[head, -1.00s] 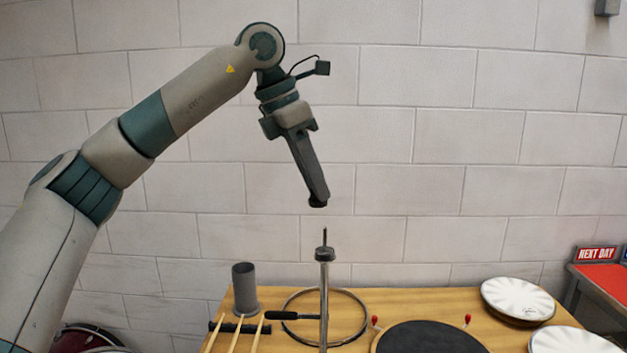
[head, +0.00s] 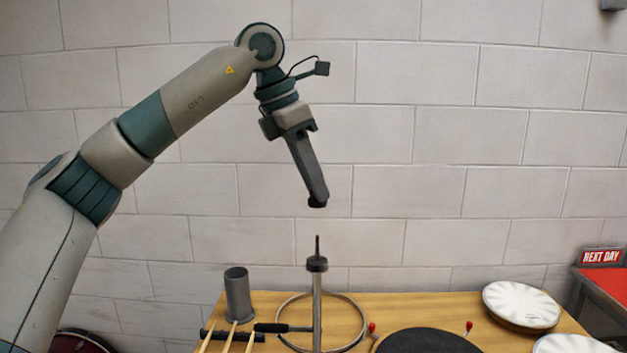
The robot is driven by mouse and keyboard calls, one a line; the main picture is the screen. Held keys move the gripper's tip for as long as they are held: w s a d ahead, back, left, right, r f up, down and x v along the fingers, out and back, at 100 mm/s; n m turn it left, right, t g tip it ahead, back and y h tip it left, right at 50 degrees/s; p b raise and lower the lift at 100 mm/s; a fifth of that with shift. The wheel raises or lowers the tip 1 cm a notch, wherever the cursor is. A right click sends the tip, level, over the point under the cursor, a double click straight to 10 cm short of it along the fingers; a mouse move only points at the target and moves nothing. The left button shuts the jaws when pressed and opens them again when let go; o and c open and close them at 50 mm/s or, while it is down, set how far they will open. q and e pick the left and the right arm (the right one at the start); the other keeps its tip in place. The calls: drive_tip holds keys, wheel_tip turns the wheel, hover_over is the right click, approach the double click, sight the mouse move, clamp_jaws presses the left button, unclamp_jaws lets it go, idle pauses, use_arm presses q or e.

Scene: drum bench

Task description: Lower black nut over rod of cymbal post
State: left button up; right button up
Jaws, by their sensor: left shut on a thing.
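The cymbal post (head: 317,305) stands upright at the bench, with a dark collar near its top and a thin rod (head: 317,244) pointing up. My left gripper (head: 318,203) is above the rod tip, tilted slightly, with a clear gap between them. It is shut on the black nut (head: 317,204), of which only a small dark bit shows at the fingertips. The nut is apart from the rod. My right gripper is not in view.
The wooden bench (head: 400,305) holds a grey cup (head: 237,293), a metal hoop (head: 353,318), drumsticks (head: 229,337), a dark round pad (head: 428,342) and white cymbal-like discs (head: 521,303). A red-topped table (head: 604,280) stands at right. Space around the rod tip is clear.

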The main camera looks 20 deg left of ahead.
sight(310, 189)
use_arm(q)
drive_tip(key=shift+s+f+b, duration=0.2)
drive_tip(key=shift+f+b, duration=0.15)
drive_tip(key=shift+f, duration=0.1)
drive_tip(key=shift+w+f+b, duration=0.1)
drive_tip(key=shift+f+b, duration=0.3)
drive_tip(key=shift+f, duration=0.2)
drive_tip(key=shift+f+b, duration=0.35)
drive_tip(key=shift+f, duration=0.1)
drive_tip(key=shift+f+b, duration=2.75)
drive_tip(key=shift+f, duration=1.15)
drive_tip(key=o, duration=1.1)
